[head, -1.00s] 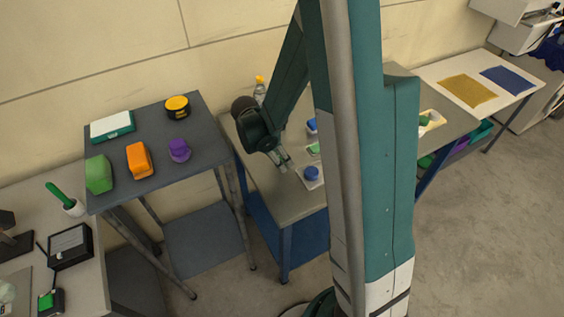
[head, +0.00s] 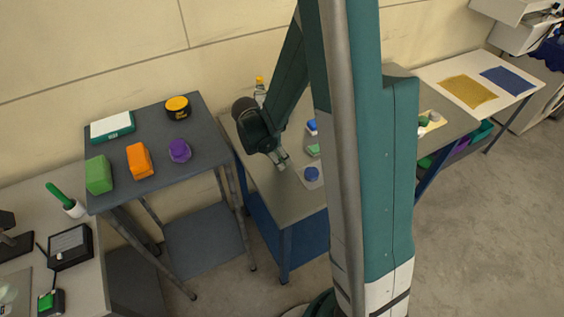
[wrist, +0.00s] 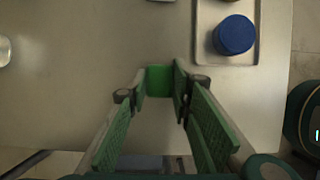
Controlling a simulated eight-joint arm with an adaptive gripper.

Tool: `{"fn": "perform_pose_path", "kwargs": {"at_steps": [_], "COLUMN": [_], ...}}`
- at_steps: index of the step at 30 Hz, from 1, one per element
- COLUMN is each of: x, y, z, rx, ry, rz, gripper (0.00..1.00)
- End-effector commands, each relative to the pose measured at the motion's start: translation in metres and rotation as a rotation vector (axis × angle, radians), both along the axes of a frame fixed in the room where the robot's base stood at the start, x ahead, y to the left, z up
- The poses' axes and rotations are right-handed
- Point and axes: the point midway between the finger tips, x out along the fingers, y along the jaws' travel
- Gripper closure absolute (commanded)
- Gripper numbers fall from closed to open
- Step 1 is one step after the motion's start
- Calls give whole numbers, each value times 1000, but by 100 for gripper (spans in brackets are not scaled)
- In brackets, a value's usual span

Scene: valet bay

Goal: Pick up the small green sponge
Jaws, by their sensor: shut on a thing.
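A small green block, seemingly the small green sponge (wrist: 159,80), sits between the fingertips of my gripper (wrist: 160,88) in the wrist view. The gripper is shut on it, and its green-padded fingers flank it on both sides. In the head view my gripper (head: 281,160) is over the near left part of the grey middle table (head: 270,182), left of a pale tray. The sponge cannot be made out there. Whether it touches the tabletop is hard to tell.
A blue round lid (wrist: 234,35) sits on the pale tray (wrist: 203,50), right of my fingers; another green item (head: 313,150) lies behind it. A bottle (head: 260,88) stands at the back. The left table (head: 160,185) holds green, orange and purple items.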

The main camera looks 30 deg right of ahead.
Motion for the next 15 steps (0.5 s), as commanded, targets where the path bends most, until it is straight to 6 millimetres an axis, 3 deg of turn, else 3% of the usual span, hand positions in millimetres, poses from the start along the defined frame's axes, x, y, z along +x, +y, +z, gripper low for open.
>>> {"fn": "perform_pose_path", "kwargs": {"at_steps": [15], "x": [0], "y": [0], "z": [14], "rx": [0], "ry": [0], "rz": [0], "gripper": [84]}}
